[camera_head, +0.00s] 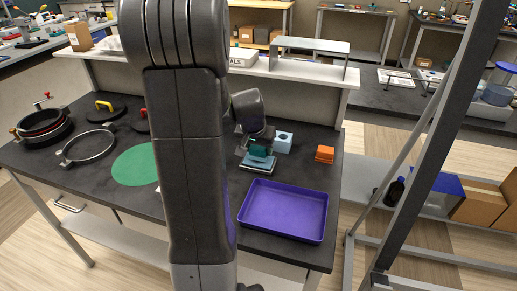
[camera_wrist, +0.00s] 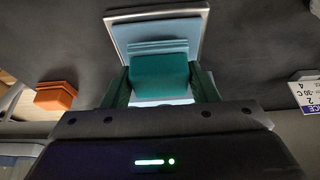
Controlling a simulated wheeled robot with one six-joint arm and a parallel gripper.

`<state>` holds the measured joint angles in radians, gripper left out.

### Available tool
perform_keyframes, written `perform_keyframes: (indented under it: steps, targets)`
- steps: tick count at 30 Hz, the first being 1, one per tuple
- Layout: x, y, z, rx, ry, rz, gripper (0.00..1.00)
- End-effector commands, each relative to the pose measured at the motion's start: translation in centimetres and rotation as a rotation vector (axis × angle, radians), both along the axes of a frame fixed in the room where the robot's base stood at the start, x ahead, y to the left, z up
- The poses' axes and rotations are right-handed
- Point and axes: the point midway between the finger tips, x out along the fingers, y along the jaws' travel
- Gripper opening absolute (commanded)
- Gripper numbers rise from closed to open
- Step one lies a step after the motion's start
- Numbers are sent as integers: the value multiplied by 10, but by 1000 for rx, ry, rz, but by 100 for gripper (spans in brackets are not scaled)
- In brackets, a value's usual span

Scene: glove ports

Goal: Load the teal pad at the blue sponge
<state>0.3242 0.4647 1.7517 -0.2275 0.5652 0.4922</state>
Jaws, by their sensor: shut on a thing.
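The teal pad (camera_head: 258,150) is between the fingers of my gripper (camera_head: 259,146), over the black bench top. In the wrist view the teal pad (camera_wrist: 160,76) shows as a block between the two fingers of my gripper (camera_wrist: 160,88), which is shut on it. Directly beyond the pad is a flat pale-blue square piece (camera_wrist: 155,31) with a light rim; whether the pad touches it I cannot tell. A light-blue block (camera_head: 283,142) with a dark spot on top stands just right of my gripper. Which blue piece is the sponge is unclear.
A purple tray (camera_head: 283,211) lies empty at the bench's front right. An orange stack (camera_head: 325,154) is near the right edge. A green round mat (camera_head: 135,165), a ring (camera_head: 88,147) and dark round pieces lie left. A raised shelf (camera_head: 310,72) runs behind.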

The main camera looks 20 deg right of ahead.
Motion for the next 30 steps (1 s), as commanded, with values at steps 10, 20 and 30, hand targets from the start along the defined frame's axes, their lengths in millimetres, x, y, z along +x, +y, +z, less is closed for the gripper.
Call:
perform_keyframes:
  steps: [10,20,30]
  targets:
    - [1,0,33,-1,-4,-1,35]
    - [1,0,57,-1,-3,-1,35]
    - [1,0,56,-1,-3,0,35]
